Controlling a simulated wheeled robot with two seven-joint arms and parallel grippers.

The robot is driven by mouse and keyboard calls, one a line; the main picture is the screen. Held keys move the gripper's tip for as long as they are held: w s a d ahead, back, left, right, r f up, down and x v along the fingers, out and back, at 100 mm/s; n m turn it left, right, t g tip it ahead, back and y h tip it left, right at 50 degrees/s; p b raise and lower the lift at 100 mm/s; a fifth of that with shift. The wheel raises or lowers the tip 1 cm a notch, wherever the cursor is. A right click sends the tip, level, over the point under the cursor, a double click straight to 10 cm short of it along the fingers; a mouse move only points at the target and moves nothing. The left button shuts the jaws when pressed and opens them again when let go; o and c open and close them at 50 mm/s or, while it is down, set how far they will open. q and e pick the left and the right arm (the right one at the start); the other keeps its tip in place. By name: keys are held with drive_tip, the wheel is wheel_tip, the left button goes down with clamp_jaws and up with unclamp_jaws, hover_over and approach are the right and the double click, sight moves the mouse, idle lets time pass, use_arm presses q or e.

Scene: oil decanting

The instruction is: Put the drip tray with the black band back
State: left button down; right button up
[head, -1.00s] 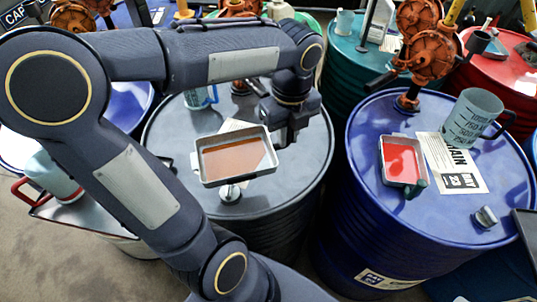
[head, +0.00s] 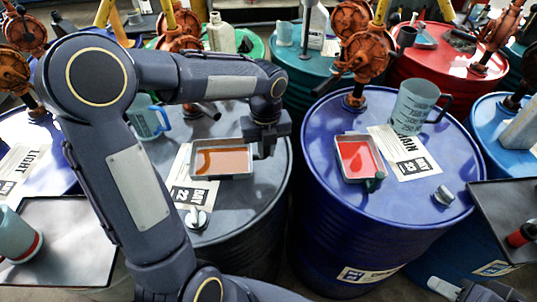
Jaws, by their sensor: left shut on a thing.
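My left gripper (head: 268,148) is shut on the right end of a shallow metal drip tray (head: 246,177) with brown oil (head: 228,160) in it. The tray looks nearly level at the top of the grey drum (head: 240,210); I cannot tell whether it touches the lid. No black band shows clearly on it. A second drip tray (head: 344,172) with red liquid sits on the blue drum (head: 400,215), with a dark green piece at its front corner. A dark and pale shape at the bottom right edge may be my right gripper (head: 470,291); its fingers are not clear.
A label sheet (head: 184,170) and a metal cap (head: 196,218) lie on the grey drum left of and before the tray. A blue-handled jug (head: 148,120) stands behind. The blue drum holds a clear jug (head: 413,105), a sheet (head: 415,165), a cap (head: 444,196) and an orange pump.

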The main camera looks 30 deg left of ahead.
use_arm(q)
drive_tip(key=shift+w+d+f, duration=0.1)
drive_tip(key=shift+w+f, duration=0.6)
drive_tip(key=shift+f, duration=1.7)
drive_tip(key=shift+f, duration=0.15)
drive_tip(key=c, duration=1.4)
unclamp_jaws()
